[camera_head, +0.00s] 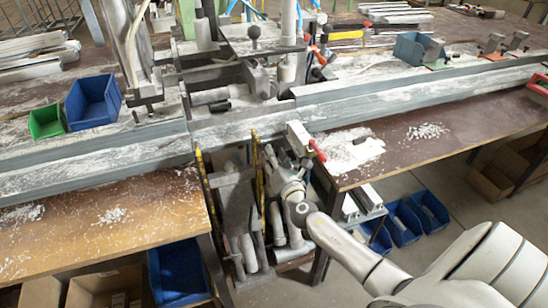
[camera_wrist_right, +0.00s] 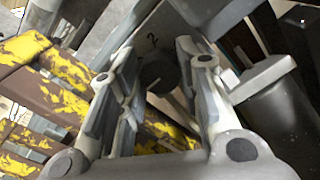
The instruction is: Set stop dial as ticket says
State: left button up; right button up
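My right gripper (camera_head: 279,163) is in the middle of the head view, in front of the bench's rail beside the machine's lower frame. In the right wrist view its two fingers (camera_wrist_right: 164,62) are apart. Between them is a dark round knob (camera_wrist_right: 158,74), which looks like the stop dial, in front of a grey plate (camera_wrist_right: 165,38) marked "2". I cannot tell whether the fingers touch the knob. The dial is hidden or too small to tell in the head view. I cannot make out a ticket. My left gripper is not in view.
Worn yellow-and-brown bars (camera_wrist_right: 40,75) lie close on the left in the wrist view. A red-handled clamp (camera_head: 318,150) is just right of my gripper. The long grey rail (camera_head: 400,98) crosses behind it. Blue bins (camera_head: 94,100) stand at the left; open floor lies at the right.

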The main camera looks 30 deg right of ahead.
jog(key=c, duration=0.3)
jog(key=shift+m, duration=0.3)
jog(key=shift+m+b, duration=0.7)
jog(key=shift+m, duration=10.9)
